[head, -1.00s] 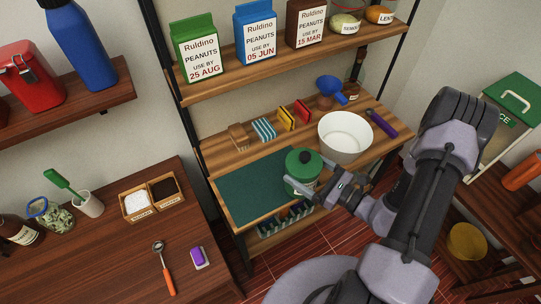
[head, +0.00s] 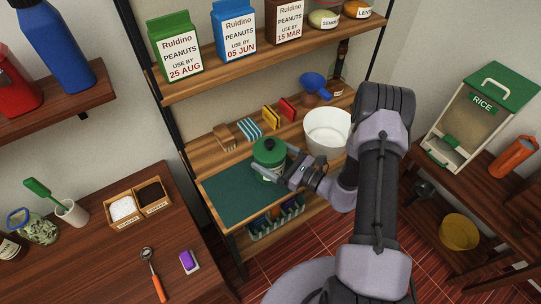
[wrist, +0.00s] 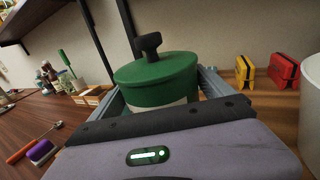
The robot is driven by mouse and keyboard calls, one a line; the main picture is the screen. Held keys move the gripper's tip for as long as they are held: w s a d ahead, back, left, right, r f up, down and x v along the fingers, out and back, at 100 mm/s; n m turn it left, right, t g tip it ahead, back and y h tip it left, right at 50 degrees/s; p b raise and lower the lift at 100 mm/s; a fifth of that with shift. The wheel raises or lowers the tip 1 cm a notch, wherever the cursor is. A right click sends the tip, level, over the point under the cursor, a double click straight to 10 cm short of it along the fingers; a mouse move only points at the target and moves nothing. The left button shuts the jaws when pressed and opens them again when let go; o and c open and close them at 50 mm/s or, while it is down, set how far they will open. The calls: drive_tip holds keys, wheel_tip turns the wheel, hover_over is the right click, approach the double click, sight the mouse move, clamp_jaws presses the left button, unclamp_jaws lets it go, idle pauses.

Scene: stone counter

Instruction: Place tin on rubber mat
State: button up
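The tin (head: 268,157) is green with a green lid and a dark knob, and stands upright at the right part of the dark green rubber mat (head: 232,193). My gripper (head: 268,167) is shut on the tin, with one finger along each side. The tin (wrist: 157,85) also shows in the wrist view between the fingers, its lower part hidden by my gripper's body. I cannot tell whether its base touches the mat.
A white bowl (head: 327,133) stands to the right of the tin. A yellow item (head: 271,117), a red item (head: 288,108) and a striped item (head: 249,130) stand behind it. A bottle rack (head: 277,217) is below. The mat's left part is clear.

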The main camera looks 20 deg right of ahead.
drive_tip(key=shift+o, duration=0.2)
drive_tip(key=shift+r, duration=0.1)
drive_tip(key=shift+s+d+r, duration=0.1)
drive_tip(key=shift+d+r, duration=0.05)
drive_tip(key=p+v, duration=0.1)
drive_tip(key=v, duration=1)
drive_tip(key=s+a+r+n+g, duration=0.4)
drive_tip(key=a+r+n+g, duration=0.3)
drive_tip(key=r+n, duration=0.15)
drive_tip(key=s+a+r+n+g, duration=0.4)
drive_tip(key=a+r+n+g, duration=0.25)
drive_tip(key=r, duration=0.25)
drive_tip(key=s+d+r+n+t+h, duration=0.2)
drive_tip(key=s+r+n+t+h, duration=0.4)
drive_tip(key=s+r+n+h, duration=0.35)
wheel_tip(320, 180, down, 9)
drive_tip(key=b, duration=0.9)
drive_tip(key=shift+w+r+m, duration=0.2)
drive_tip(key=shift+w+m, duration=0.2)
drive_tip(key=shift+m, duration=0.05)
